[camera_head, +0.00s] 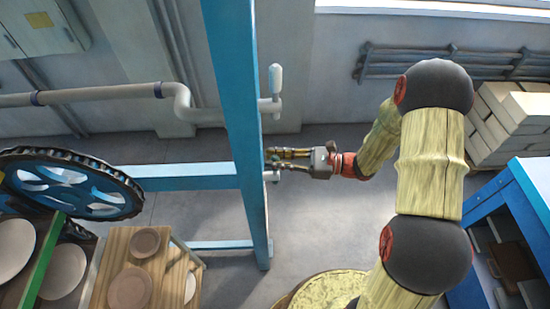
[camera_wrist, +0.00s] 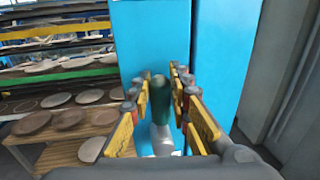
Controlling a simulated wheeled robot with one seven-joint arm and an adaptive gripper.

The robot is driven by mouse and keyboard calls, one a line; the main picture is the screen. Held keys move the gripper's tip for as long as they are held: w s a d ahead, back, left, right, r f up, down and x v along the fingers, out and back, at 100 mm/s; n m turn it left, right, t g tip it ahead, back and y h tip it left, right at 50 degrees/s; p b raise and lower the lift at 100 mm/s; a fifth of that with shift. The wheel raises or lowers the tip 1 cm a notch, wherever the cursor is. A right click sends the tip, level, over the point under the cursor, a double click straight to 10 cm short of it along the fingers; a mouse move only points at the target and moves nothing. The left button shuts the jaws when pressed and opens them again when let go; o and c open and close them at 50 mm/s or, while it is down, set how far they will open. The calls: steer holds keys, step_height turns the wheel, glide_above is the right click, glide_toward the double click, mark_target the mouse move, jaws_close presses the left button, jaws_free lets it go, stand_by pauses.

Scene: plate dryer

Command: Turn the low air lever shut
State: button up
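The low air lever shows in the wrist view as a dark green handle (camera_wrist: 159,98) on a pale grey metal stem, standing roughly upright. My gripper (camera_wrist: 160,88) is open, with its yellow-padded fingers on either side of the handle. I cannot tell whether either finger touches it. In the head view my gripper (camera_head: 275,159) reaches left to the blue post (camera_head: 238,110). Only a small grey metal part shows below the fingers there; the green handle is hidden or too small to make out.
A second lever with a white handle (camera_head: 275,80) stands higher on the post. A large toothed wheel (camera_head: 75,185) and a wooden table (camera_head: 120,250) with plates are at left. A round yellowish top (camera_head: 328,290) is below my arm. A blue shelf unit (camera_head: 530,190) is at right.

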jaws_close()
steer(key=shift+a, duration=0.1)
stand_by(0.4)
